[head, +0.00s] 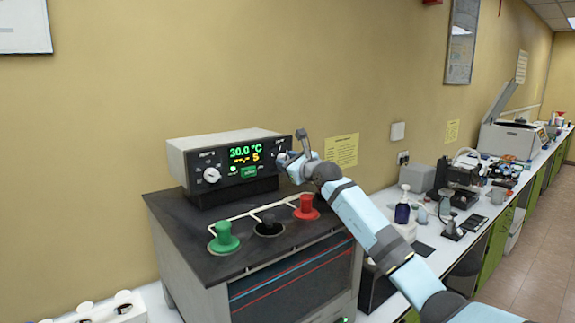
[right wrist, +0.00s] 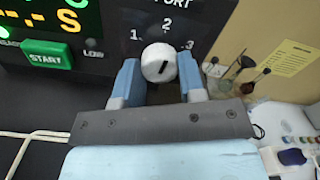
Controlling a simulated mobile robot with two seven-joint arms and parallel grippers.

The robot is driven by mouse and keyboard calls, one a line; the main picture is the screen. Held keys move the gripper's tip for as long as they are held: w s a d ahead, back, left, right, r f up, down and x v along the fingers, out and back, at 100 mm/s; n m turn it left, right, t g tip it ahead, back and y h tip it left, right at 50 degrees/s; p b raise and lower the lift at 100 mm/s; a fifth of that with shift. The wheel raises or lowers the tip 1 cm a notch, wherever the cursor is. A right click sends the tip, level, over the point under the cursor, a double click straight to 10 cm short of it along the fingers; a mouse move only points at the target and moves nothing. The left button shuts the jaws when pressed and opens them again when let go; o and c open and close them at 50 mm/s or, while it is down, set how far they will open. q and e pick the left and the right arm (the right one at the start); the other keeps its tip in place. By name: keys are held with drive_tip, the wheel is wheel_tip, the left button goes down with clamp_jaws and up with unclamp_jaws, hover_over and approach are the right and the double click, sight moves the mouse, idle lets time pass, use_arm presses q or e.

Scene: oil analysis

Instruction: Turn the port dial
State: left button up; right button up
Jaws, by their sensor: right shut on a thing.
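The port dial (right wrist: 158,62) is a round white knob with a short black mark, under the word PORT and the numbers 1, 2 and 3. It is on the right end of the dark front panel of the control box (head: 225,145). My right gripper (right wrist: 158,82) has its two blue fingers on either side of the dial, shut on it. Which number the mark points to is hard to tell. My left gripper is not in view.
The panel has a lit display (head: 245,154), a green START button (head: 249,172) and another white knob (head: 211,175). Below, green (head: 224,239), black (head: 268,226) and red (head: 306,208) stoppers stand on the dark-topped bath. A cluttered bench (head: 470,195) runs right.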

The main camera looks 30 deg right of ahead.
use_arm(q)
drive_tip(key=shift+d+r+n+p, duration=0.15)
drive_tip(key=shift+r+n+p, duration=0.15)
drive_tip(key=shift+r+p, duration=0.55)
use_arm(e)
drive_tip(key=m, duration=1)
drive_tip(key=shift+a, duration=0.1)
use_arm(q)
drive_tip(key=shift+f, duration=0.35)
use_arm(e)
drive_tip(key=shift+m, duration=0.3)
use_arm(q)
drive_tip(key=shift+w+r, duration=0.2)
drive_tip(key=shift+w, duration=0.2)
